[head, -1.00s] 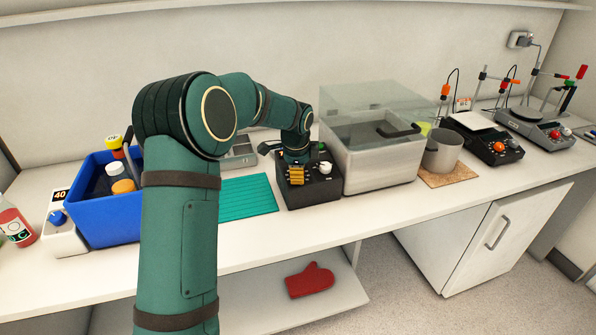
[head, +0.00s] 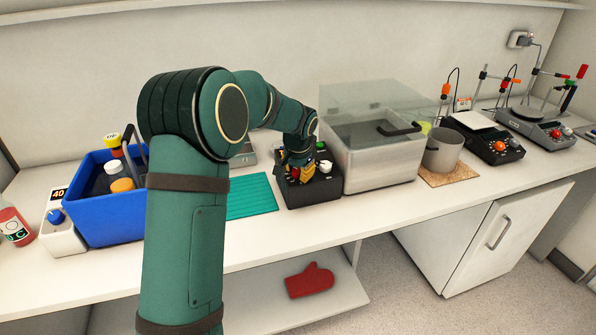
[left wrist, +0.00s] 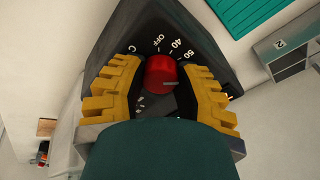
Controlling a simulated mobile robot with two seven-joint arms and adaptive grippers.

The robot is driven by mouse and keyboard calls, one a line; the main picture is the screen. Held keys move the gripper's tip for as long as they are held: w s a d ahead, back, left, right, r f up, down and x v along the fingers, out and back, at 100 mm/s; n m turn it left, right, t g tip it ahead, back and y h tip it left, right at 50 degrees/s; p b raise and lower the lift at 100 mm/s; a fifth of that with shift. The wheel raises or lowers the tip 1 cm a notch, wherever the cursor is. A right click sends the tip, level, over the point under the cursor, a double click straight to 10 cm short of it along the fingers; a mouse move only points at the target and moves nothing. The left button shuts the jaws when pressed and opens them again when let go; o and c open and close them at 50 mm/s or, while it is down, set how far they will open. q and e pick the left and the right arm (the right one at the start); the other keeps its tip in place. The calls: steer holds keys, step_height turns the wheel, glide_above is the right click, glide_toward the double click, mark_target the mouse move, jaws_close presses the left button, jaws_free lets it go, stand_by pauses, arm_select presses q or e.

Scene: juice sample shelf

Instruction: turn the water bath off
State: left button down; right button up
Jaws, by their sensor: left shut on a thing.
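The water bath (head: 378,165) is a pale grey tank with a clear cover, right of the middle in the head view. A black control box (head: 322,190) stands at its left side. In the left wrist view, the box's sloped face (left wrist: 135,40) has a red knob (left wrist: 160,72) and white marks reading OFF, 40, 50 and C. A small pale line on the knob points right, not at OFF. My left gripper (head: 308,173) is over the box. Its yellow fingers (left wrist: 160,88) are shut on the red knob, one on each side. My right gripper is out of view.
Left of the box lie a teal mat (head: 250,196) and a blue bin (head: 100,222) with bottles. A grey beaker (head: 442,152) on a cork mat stands right of the bath. A red mitt (head: 310,280) lies on the lower shelf.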

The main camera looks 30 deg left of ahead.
arm_select(q)
steer(key=n, duration=0.4)
steer(key=shift+d+n+y, duration=0.1)
steer(key=shift+n+y, duration=0.2)
steer(key=shift+n, duration=0.1)
steer(key=n, duration=0.4)
steer(key=shift+n+y, duration=0.3)
steer(key=n, duration=0.4)
steer(key=shift+r+n+g, duration=0.1)
steer(key=shift+n+g, duration=0.2)
steer(key=shift+n+p, duration=0.75)
steer(key=shift+n, duration=1.45)
steer(key=c, duration=0.6)
jaws_free()
